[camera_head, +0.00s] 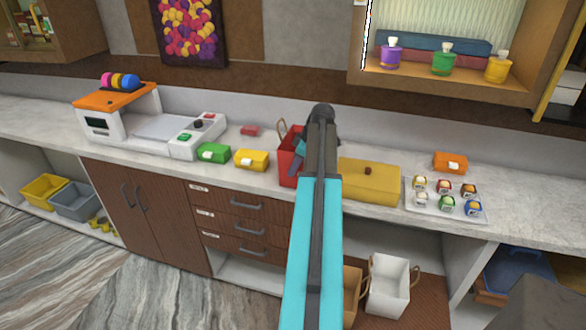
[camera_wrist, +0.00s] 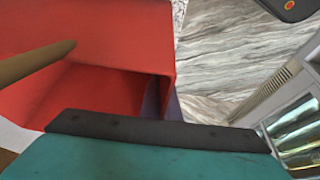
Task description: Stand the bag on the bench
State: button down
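A red bag (camera_head: 286,168) with a tan handle (camera_head: 282,127) is at the front part of the bench (camera_head: 330,208), left of my arm. It looks roughly upright; my arm hides its right side, and I cannot tell whether its base rests on the bench. In the wrist view the red bag (camera_wrist: 110,50) fills the upper left, its open mouth and handle close to the camera. My gripper (camera_head: 299,158) is at the bag, with a teal finger against or just before it. One dark finger pad shows along the bottom of the wrist view; the other finger is hidden.
A white bag (camera_head: 390,287) is on the shelf below.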

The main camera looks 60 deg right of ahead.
jog(key=shift+f, duration=0.35)
jog(key=c, duration=2)
grip_release()
jog(key=shift+r, duration=0.25)
jog(key=shift+b+v, duration=1.5)
jog(key=shift+v, duration=4.4)
